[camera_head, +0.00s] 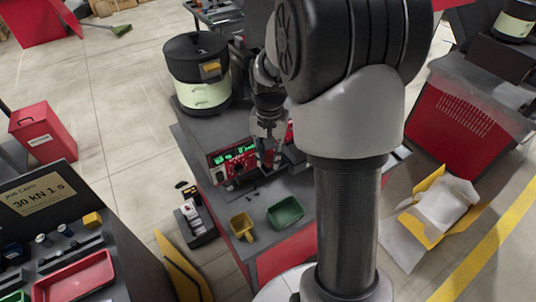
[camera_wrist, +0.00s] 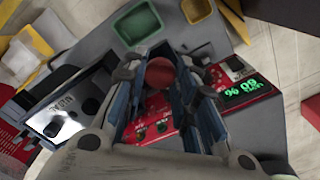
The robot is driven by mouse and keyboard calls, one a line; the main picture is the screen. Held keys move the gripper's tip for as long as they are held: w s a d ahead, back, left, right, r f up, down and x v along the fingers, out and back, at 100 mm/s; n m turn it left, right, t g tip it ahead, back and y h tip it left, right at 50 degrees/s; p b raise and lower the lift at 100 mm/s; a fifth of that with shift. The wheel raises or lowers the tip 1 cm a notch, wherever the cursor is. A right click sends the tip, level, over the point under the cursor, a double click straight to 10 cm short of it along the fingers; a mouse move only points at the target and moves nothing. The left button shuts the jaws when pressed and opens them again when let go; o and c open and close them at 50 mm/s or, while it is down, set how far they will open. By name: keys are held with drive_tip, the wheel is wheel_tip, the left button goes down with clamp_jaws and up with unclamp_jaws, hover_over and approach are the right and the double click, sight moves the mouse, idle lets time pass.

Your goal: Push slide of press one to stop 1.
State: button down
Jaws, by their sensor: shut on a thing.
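In the wrist view a round red knob (camera_wrist: 160,73) sits between the two fingers of my gripper (camera_wrist: 164,62), which are closed around it. I take it for the handle of the slide; the slide's body is mostly hidden by the fingers. In the head view my gripper (camera_head: 268,158) is low over the bench, beside a red control panel (camera_head: 233,163) with green digits. The panel (camera_wrist: 222,96) also shows in the wrist view, right of and partly behind the fingers. A labelled grey metal block (camera_wrist: 62,112) stands to the left there. I cannot make out stop 1.
A green bin (camera_head: 286,212) and a yellow bin (camera_head: 242,227) stand at the bench's front. A round black-and-cream bowl feeder (camera_head: 203,92) stands behind. At lower left, a dark table bears a red tray (camera_head: 75,280). My arm hides the bench's right part.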

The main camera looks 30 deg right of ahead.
drive_tip(key=d+p, duration=0.1)
drive_tip(key=d, duration=0.7)
drive_tip(key=d+p, duration=0.2)
drive_tip(key=d, duration=0.5)
drive_tip(key=d+p, duration=0.2)
drive_tip(key=d, duration=0.6)
drive_tip(key=shift+w+d, duration=0.35)
drive_tip(key=shift+w, duration=0.05)
drive_tip(key=c, duration=1.2)
unclamp_jaws()
drive_tip(key=shift+a, duration=0.1)
drive_tip(key=shift+c, duration=0.2)
drive_tip(key=shift+a, duration=0.1)
